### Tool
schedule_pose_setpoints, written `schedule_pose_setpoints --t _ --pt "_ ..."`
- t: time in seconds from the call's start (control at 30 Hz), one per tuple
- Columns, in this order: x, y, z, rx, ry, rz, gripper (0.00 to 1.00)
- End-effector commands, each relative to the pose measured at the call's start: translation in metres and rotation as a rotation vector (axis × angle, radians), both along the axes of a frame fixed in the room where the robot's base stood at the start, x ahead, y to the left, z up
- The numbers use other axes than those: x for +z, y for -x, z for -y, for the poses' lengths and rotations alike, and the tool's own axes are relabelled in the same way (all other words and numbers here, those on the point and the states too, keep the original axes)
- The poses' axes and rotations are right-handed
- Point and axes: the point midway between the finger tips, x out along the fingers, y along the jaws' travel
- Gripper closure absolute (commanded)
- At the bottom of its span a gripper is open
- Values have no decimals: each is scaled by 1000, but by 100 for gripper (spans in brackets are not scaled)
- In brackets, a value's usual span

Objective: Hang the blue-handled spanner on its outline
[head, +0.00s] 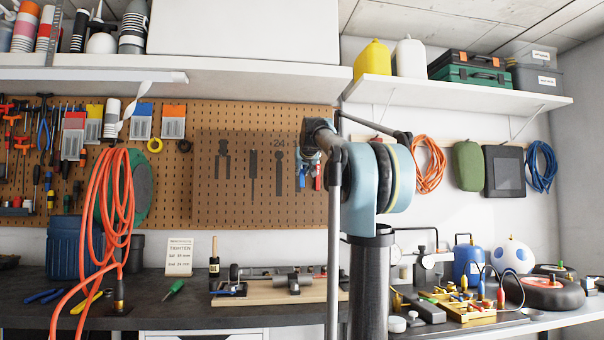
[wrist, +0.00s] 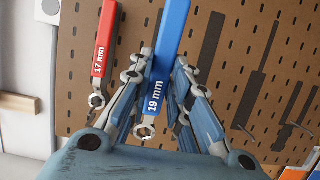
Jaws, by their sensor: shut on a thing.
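The blue-handled spanner, marked 19 mm, (wrist: 170,45) is between the fingers of my gripper (wrist: 161,68) in the wrist view, and my gripper is shut on it. Its metal ring end (wrist: 145,132) points toward my gripper's palm. In the head view its blue handle (head: 302,180) hangs below my gripper (head: 308,160), at the right end of the pegboard. I cannot tell whether it still rests on a peg. The dark spanner outline (head: 251,170), marked 24, is on the pegboard to the left, beside plier and straight tool outlines.
A red-handled 17 mm spanner (wrist: 105,42) is close beside the blue one. The pegboard (head: 215,210) between outlines and gripper is clear. An orange cable (head: 110,200) hangs at the left. The bench below holds a wooden fixture (head: 265,295) and a sign (head: 179,257).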

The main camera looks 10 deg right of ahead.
Motion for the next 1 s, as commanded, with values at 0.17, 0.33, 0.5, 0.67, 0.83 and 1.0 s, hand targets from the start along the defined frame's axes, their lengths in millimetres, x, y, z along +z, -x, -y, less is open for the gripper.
schedule_pose_setpoints --t 0.17,0.33,0.5,0.67,0.83,1.0 --pt "-1 -9 0 0 0 0 100" --pt "-1 -17 0 0 0 0 100" --pt "-1 -25 0 0 0 0 100" --pt "-1 -33 0 0 0 0 100" --pt "-2 -41 0 0 0 0 100" --pt "-4 -48 0 0 0 0 100"
